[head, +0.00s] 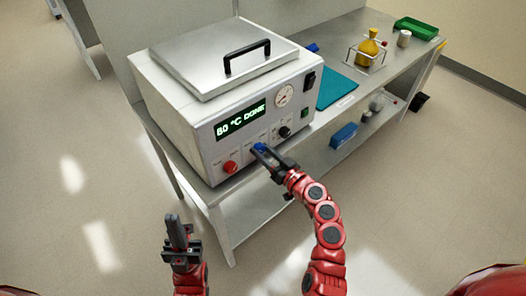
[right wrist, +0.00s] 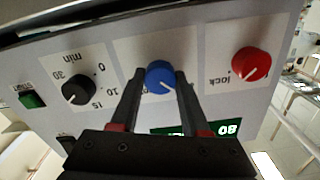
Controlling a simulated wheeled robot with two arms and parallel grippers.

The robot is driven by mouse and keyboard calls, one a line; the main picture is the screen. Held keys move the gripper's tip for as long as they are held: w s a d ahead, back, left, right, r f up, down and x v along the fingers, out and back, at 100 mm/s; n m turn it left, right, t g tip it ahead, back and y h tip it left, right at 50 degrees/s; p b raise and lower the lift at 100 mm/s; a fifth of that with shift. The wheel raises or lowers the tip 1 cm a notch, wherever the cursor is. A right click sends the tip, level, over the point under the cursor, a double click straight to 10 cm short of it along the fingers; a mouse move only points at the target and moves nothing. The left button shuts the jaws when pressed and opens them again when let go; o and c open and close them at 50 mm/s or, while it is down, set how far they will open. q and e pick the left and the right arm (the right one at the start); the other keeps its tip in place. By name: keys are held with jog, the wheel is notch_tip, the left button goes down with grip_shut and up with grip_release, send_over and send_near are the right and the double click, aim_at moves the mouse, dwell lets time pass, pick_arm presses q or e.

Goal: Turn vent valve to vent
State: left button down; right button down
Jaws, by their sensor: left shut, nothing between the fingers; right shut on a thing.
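The vent valve appears to be the blue knob (right wrist: 160,74) on the oven's front panel. In the right wrist view it sits between the two fingers of my right gripper (right wrist: 158,84), which is shut on it. The label beside the knob is mostly hidden by the fingers, so its setting cannot be read. In the head view the same blue knob (head: 260,147) shows just at the tips of my right gripper (head: 264,154). My left gripper (head: 176,232) is shut and empty, in front of the bench and apart from everything.
The oven (head: 190,122) reads "80 °C DONE". A red knob (right wrist: 251,64) marked "lock", a black timer knob (right wrist: 77,89) and a green button (right wrist: 32,100) flank the blue knob. A teal mat (head: 336,90) and a wire rack with a yellow flask (head: 369,46) lie to the right.

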jog(key=shift+m, duration=0.4)
jog(key=m+b, duration=0.1)
jog(key=m, duration=0.2)
jog(key=shift+f+b, duration=0.15)
jog(key=shift+b, duration=0.2)
jog(key=m, duration=0.3)
jog(key=shift+d+m, duration=0.1)
jog(key=shift+m, duration=0.2)
jog(key=m, duration=0.4)
jog(key=shift+m, duration=0.3)
jog(key=m, duration=0.4)
jog(key=shift+m+p, duration=0.3)
jog(key=shift+p, duration=0.1)
jog(key=shift+m, duration=0.6)
